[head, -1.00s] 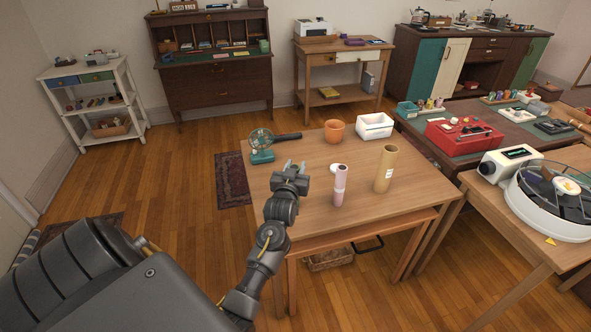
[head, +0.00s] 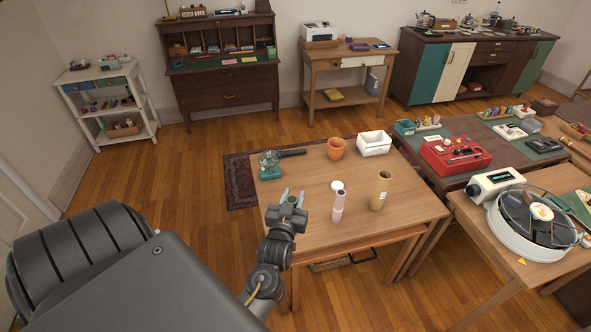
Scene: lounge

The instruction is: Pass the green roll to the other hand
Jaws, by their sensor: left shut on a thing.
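My left gripper (head: 293,194) is over the near left part of the wooden table (head: 410,207), its fingers pointing away from me. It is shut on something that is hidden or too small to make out. No green roll can be made out. A tan roll (head: 380,190) stands upright further right. My right gripper is not in view.
A teal device with a dark tube (head: 269,167) lies at the table's back left. An orange pot (head: 336,148) and a white bin (head: 374,143) stand at the back. A side table with a white round machine (head: 515,235) is at the right. The table's front right is clear.

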